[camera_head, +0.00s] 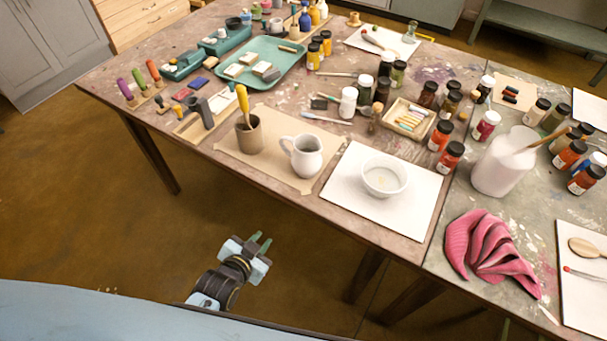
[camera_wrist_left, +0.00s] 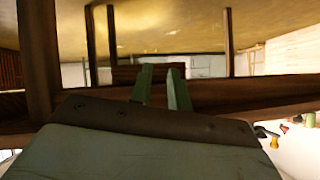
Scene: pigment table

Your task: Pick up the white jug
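The white jug (camera_head: 307,157) stands upright on a sheet of brown paper (camera_head: 236,157) near the table's front edge, with its handle on the left. My left gripper (camera_head: 263,243) is in front of the table, over the floor and well apart from the jug. Its two green fingers stand apart in the left wrist view (camera_wrist_left: 162,78), with nothing between them. I cannot make out the jug in the left wrist view. My right gripper is not in view.
A brown pot (camera_head: 249,138) with a yellow-handled tool stands close left of the jug. A white bowl (camera_head: 384,178) on a white board (camera_head: 420,205) is close on its right. Several paint jars and a tray (camera_head: 262,52) are behind. Table legs (camera_head: 150,153) stand below.

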